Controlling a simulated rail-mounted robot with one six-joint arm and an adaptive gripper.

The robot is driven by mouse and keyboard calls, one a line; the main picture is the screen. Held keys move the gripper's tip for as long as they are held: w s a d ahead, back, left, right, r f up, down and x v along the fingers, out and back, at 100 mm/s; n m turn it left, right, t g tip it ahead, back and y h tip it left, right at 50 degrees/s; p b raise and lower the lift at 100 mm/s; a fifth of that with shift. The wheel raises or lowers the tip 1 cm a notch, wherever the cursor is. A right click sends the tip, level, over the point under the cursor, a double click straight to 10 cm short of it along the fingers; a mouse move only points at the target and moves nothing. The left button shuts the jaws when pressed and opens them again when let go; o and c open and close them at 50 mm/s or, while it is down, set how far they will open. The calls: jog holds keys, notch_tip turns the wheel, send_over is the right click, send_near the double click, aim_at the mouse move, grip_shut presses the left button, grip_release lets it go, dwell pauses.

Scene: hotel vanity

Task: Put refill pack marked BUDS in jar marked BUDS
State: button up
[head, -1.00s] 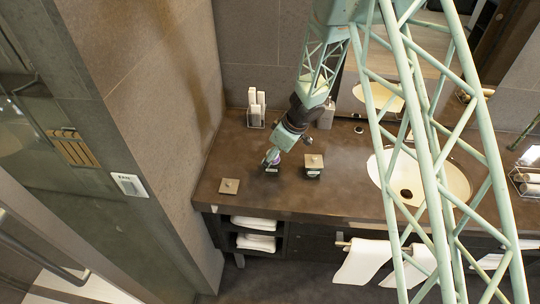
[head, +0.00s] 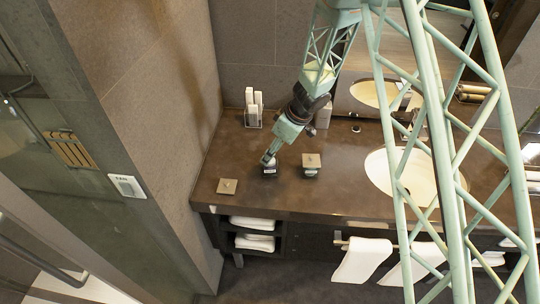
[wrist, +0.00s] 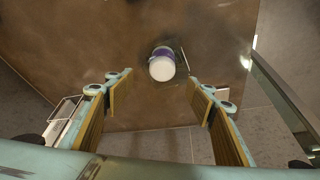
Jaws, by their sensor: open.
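My gripper (head: 267,160) is over the open jar (head: 269,171) at the left of the vanity top. In the wrist view my gripper (wrist: 162,82) is open, with nothing between its fingers. A round purple-and-white refill pack (wrist: 162,64) lies beyond the fingertips, inside a faint clear outline that looks like the jar. How deep it sits cannot be told. The jar has a white front label, too small to read. A square lid (head: 228,186) lies on the counter to the left. A second jar (head: 311,171), with its square lid on, stands to the right.
A white holder with upright items (head: 253,108) stands at the back wall. The sink basin (head: 378,170) is to the right, partly behind my arm. The counter (head: 240,210) is clear in front.

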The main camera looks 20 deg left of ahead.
jog(key=v, duration=0.8)
jog(key=shift+s+d, duration=0.1)
dwell(1.2)
